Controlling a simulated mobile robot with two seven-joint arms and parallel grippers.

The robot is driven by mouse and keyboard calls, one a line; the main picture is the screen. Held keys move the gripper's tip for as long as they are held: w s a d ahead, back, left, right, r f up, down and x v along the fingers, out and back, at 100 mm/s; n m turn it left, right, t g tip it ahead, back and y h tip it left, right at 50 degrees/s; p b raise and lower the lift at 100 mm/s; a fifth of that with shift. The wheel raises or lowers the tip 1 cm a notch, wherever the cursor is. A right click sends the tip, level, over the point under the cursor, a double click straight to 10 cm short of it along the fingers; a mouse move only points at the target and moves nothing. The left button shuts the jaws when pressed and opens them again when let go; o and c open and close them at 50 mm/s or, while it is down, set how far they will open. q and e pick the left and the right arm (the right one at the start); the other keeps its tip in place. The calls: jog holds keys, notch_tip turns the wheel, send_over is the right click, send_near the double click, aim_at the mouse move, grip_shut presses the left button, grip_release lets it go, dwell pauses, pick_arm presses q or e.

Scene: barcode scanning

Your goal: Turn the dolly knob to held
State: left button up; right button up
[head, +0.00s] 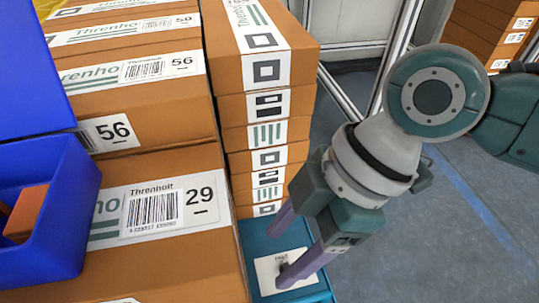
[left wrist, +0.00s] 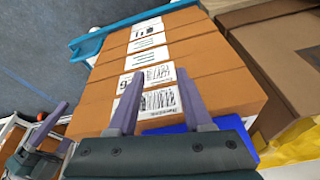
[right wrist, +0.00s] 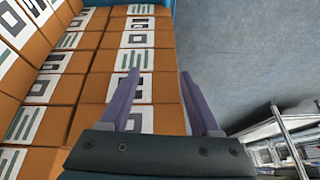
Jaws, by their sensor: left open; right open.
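The teal dolly (head: 260,236) shows beside the stacked boxes in the head view. A white label plate (head: 265,268) lies on its top, with a small dark knob (head: 284,267) on it; the knob's setting is too small to read. My right gripper (head: 275,260) is open and points down over the plate, one finger close by the knob; I cannot tell whether it touches. In the right wrist view its fingers (right wrist: 159,75) are apart with box faces behind. My left gripper (left wrist: 158,76) is open in front of labelled boxes and is outside the head view.
Cardboard boxes (head: 170,240) with barcode labels fill the left. A narrow stack (head: 268,165) stands behind the knob. A blue bin (head: 55,225) holding orange-brown items is at the left edge. Metal framing (head: 345,95) stands behind. The floor (head: 440,240) at right is clear.

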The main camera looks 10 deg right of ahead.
jog(key=w+d+f+b, duration=0.2)
jog(key=f+b, duration=0.3)
jog(key=f, duration=0.2)
jog(key=w+d+f+b, duration=0.2)
jog(key=f+b, duration=0.3)
jog(key=f, duration=0.2)
jog(key=n+b, duration=0.1)
jog(key=b, duration=0.4)
send_near(286, 266)
jog(key=shift+h, duration=0.4)
jog(key=b+x, duration=0.7)
jog(key=x, duration=0.1)
jog(key=shift+a+f+b, duration=0.15)
jog(key=shift+a+b, duration=0.2)
jog(key=shift+b, duration=0.05)
pick_arm(q)
notch_tip(286, 266, down, 26)
jog(key=shift+f, duration=0.1)
pick_arm(e)
grip_shut()
